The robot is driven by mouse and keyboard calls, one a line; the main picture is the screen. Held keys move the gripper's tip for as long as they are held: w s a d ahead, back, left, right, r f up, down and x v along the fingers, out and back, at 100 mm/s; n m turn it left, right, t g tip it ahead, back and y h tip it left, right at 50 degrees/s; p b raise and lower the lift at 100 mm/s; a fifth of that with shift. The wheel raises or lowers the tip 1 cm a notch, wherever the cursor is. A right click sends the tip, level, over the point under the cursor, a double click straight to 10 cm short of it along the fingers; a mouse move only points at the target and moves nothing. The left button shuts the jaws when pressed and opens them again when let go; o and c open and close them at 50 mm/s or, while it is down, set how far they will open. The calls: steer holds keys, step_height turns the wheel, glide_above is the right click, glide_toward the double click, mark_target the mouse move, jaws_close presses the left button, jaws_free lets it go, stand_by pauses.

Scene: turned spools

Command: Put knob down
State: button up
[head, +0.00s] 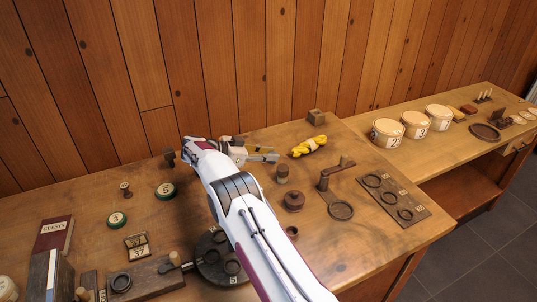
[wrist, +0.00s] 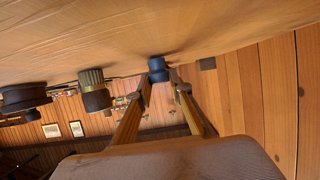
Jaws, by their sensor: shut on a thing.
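My gripper (head: 268,156) is low over the back middle of the wooden table and points to the right, in front of the yellow bundle. The wrist view is upside down, with the table at the top. There my gripper (wrist: 165,84) is shut on a small dark blue knob (wrist: 157,70) at its fingertips. The knob is close to the tabletop, but I cannot tell whether it touches it. In the head view I cannot make out the knob clearly at the fingertips.
Near the gripper are a yellow bundle (head: 309,146), a small block (head: 316,116), a spool (head: 282,174) and a round brown piece (head: 293,201). A crank piece (head: 339,209) and a board with rings (head: 397,207) lie to the right.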

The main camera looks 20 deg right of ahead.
steer(key=shift+f, duration=0.15)
steer(key=o, duration=0.8)
steer(key=shift+r, duration=0.2)
steer(key=shift+a+r, duration=0.2)
steer(key=shift+a, duration=0.5)
steer(key=shift+a+r, duration=0.65)
steer(key=shift+a, duration=0.1)
steer(key=shift+r, duration=3.15)
